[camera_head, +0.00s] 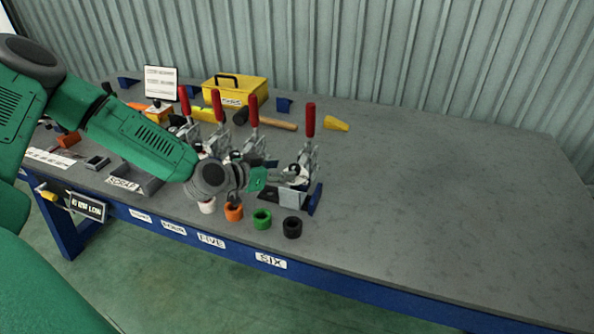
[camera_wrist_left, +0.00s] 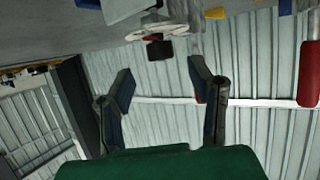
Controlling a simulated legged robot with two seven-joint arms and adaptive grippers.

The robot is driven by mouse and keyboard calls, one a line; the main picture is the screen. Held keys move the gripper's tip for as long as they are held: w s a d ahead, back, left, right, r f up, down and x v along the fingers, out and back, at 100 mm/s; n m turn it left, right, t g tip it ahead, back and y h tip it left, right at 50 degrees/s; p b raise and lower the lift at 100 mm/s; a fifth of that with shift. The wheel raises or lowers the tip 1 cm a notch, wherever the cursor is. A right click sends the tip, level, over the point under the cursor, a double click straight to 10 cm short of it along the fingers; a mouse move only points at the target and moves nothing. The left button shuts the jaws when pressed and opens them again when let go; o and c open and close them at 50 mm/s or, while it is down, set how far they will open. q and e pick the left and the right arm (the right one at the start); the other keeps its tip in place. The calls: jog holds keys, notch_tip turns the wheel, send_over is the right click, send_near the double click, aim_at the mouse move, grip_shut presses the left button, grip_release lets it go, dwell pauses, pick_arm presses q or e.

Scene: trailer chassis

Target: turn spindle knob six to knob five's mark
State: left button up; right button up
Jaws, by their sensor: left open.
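The rightmost clamp station (camera_head: 298,190), above the SIX label (camera_head: 271,261), has a red upright handle (camera_head: 310,120). My left gripper (camera_head: 288,177) is at this station, reaching in from the left, and hides part of it. In the left wrist view the two fingers of my left gripper (camera_wrist_left: 160,88) are spread with nothing between their tips. A pale round disc with a dark block (camera_wrist_left: 159,50), likely knob six, lies just beyond the fingers, apart from them. Knob five at the station to the left is mostly hidden by my arm. I cannot read either mark.
White, orange (camera_head: 233,212), green (camera_head: 262,219) and black (camera_head: 292,227) rings stand along the front of the bench. A yellow toolbox (camera_head: 236,91), a hammer (camera_head: 270,121) and a yellow wedge (camera_head: 336,124) lie behind. The bench's right side (camera_head: 440,200) is clear.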

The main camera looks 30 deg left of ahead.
aim_at(293, 168)
pick_arm(q)
jog(key=x, duration=0.2)
jog(key=a+x, duration=0.1)
jog(key=x, duration=0.1)
jog(key=shift+w+d+f, duration=0.1)
jog(key=shift+f, duration=0.05)
jog(key=shift+w+d+f, duration=0.1)
jog(key=shift+w+d, duration=0.2)
jog(key=shift+w, duration=0.2)
jog(key=shift+w+d, duration=0.1)
jog(key=shift+d, duration=0.2)
jog(key=shift+a, duration=0.1)
jog(key=c, duration=1)
jog(key=shift+a, duration=0.2)
grip_shut()
